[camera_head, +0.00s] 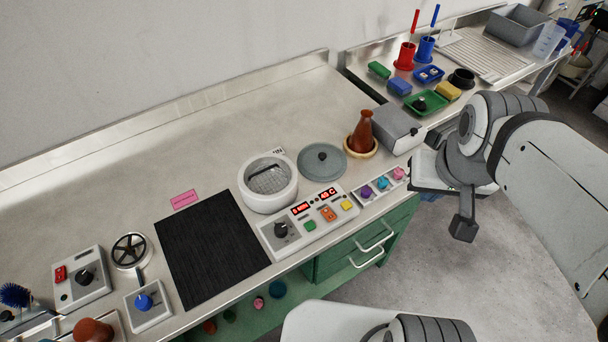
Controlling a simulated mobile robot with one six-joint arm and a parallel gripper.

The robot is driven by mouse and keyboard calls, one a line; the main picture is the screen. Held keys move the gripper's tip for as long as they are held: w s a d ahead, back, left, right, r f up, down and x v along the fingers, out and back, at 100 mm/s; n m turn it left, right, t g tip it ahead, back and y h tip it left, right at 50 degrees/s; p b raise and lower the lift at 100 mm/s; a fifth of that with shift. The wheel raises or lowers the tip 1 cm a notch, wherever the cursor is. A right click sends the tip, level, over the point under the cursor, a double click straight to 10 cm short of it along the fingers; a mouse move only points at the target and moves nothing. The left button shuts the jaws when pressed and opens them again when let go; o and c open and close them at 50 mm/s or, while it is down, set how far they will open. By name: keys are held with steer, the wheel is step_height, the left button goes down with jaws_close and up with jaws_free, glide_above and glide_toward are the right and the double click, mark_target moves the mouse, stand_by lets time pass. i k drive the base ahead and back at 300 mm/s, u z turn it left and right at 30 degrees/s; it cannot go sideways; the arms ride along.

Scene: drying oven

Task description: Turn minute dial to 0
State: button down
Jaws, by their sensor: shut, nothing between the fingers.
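A white control panel (296,236) lies on the steel counter near its front edge. A black dial (281,230) sits at its left end, on a grey plate. I take this for the minute dial, but its label and pointer are too small to read. Two red lit displays (301,209) show on the panel, the left one seemingly in minutes; I cannot read its number surely. Green, orange and yellow buttons sit to the right of the dial. My gripper (464,229) is shut and empty, pointing down beyond the counter's front edge, well right of the panel and touching nothing.
The round white oven (246,194) stands behind the panel, with a grey lid (311,163) beside it. A small panel with colored knobs (361,193) lies to the right. A black mat (208,248) lies left. Green drawers (322,266) with handles are below the counter.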

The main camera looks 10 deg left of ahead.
mark_target(280, 229)
steer(key=u, duration=0.1)
steer(key=k, duration=0.2)
steer(key=u, duration=1.1)
steer(key=k, duration=0.9)
steer(key=z, duration=0.3)
steer(key=i, duration=1)
steer(key=z, duration=0.05)
